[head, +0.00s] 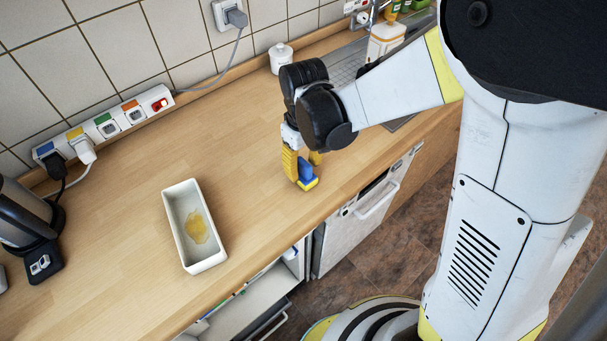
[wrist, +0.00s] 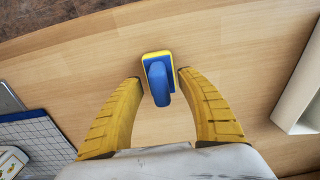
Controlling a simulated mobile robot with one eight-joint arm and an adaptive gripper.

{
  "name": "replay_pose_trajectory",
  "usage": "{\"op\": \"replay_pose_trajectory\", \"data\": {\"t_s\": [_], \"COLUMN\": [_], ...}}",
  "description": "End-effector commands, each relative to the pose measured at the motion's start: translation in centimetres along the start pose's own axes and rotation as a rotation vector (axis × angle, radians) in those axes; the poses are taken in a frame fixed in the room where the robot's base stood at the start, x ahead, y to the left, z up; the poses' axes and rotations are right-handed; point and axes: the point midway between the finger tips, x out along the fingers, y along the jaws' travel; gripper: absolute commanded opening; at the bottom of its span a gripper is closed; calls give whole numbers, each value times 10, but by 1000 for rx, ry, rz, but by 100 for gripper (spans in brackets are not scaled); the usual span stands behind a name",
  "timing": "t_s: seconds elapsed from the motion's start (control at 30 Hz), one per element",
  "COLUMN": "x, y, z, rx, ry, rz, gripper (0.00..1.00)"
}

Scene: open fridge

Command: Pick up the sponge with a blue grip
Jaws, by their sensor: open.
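The sponge with a blue grip (wrist: 158,78) lies on the wooden counter; it has a yellow base with a blue handle on top. In the head view the sponge (head: 306,176) is near the counter's front edge, partly hidden by a finger. My gripper (wrist: 159,82) is open, with a yellow finger on each side of the sponge. Small gaps show between the fingertips and the sponge in the wrist view. In the head view my gripper (head: 302,162) points down at the sponge.
A white rectangular dish (head: 174,225) with a yellowish stain stands left of the sponge. A power strip (head: 104,124) and a kettle (head: 22,215) are farther left. A white jar (head: 281,58) and a sink area are behind. The counter between dish and sponge is clear.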

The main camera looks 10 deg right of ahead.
Motion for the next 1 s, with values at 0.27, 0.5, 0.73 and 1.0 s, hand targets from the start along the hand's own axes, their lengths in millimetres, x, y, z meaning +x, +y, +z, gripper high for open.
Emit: {"op": "replay_pose_trajectory", "data": {"t_s": [0.27, 0.5, 0.73, 1.0], "x": [8, 8, 8, -1], "y": [0, 0, 0, 0], "z": [0, 0, 0, 0], "rx": [0, 0, 0, 0], "ry": [0, 0, 0, 0], "rz": [0, 0, 0, 0], "gripper": [45, 0, 0, 0]}}
